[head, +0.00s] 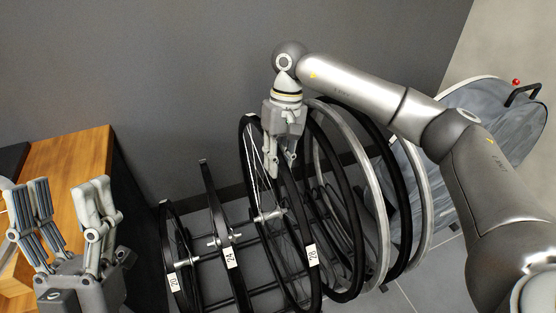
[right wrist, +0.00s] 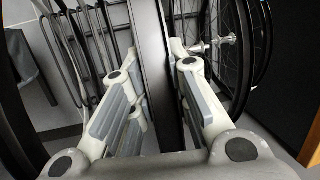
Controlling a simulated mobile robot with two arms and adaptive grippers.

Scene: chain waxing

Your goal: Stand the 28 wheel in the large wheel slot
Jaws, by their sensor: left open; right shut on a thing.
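The 28 wheel (head: 245,140) is a large black-tyred, spoked wheel with a white 28 label, upright and slightly tilted among the rack's wheels in the head view. My right gripper (head: 280,165) is shut on its upper rim from above. In the right wrist view the dark tyre (right wrist: 153,75) runs between the two fingers of that gripper (right wrist: 160,95). The wheel's lower edge is at the rack (head: 265,288), but I cannot tell whether it sits in the large wheel slot, which the wheels hide. My left gripper (head: 66,205) is open and empty at the lower left.
Smaller wheels labelled 24 (head: 208,190) and 20 (head: 166,225) stand left of it. Several large rims and tyres (head: 375,190) stand close on its right. A wooden cabinet (head: 75,160) is at the left, and a grey round bag (head: 500,125) is at the far right. The wall is behind.

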